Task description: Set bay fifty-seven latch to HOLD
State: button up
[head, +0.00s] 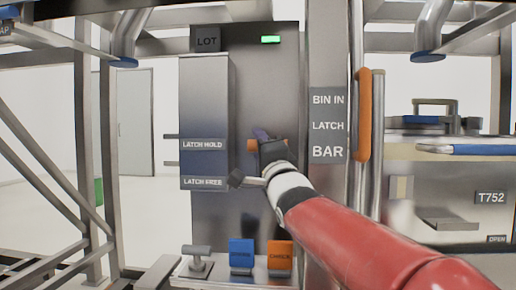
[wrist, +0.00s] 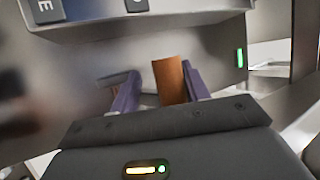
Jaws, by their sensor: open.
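An orange latch handle (head: 252,145) shows on the grey panel, partly hidden behind my gripper (head: 264,138). In the picture it stands about level with the LATCH HOLD label (head: 203,144), above the LATCH FREE label (head: 203,182). In the wrist view the orange handle (wrist: 170,80) lies between the two purple fingers of my gripper (wrist: 158,82), close to the right finger, with a gap to the left one. The jaws are open; contact with the right finger cannot be told. No bay number fifty-seven is readable.
A green lamp (head: 270,39) is lit high on the panel. A vertical orange grip (head: 364,115) is on the post at right. A T752 sign (head: 491,197) is further right.

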jog(key=b+v, duration=0.2)
jog(key=v, duration=0.5)
jog(key=shift+s+d+f, duration=0.15)
jog(key=shift+s+d, duration=0.1)
jog(key=shift+s, duration=0.05)
jog(key=shift+a, duration=0.1)
